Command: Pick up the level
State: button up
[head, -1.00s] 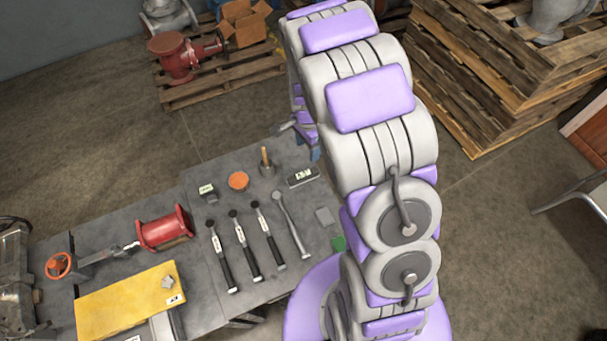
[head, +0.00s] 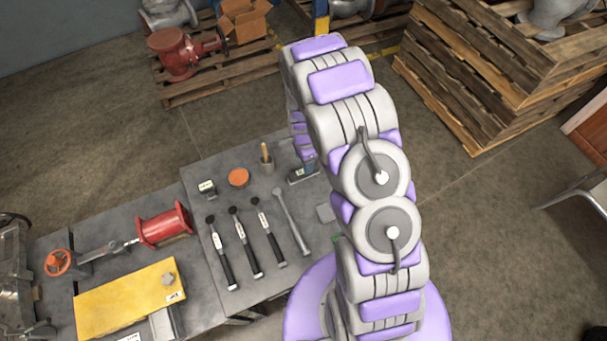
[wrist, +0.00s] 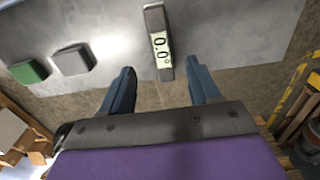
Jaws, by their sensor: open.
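In the head view the level (head: 297,178) is mostly hidden by my gripper (head: 308,170), which is over the table's right part.
A grey block (wrist: 73,60) and a green block (wrist: 28,71) lie left of the level in the wrist view. Pallets (head: 470,90) stand beyond.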

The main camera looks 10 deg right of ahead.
aim_at(303, 171)
notch_tip(303, 171, down, 8)
jog(key=shift+w+f+b, duration=0.1)
jog(key=shift+f+b, duration=0.1)
jog(key=shift+b, duration=0.8)
grip_shut()
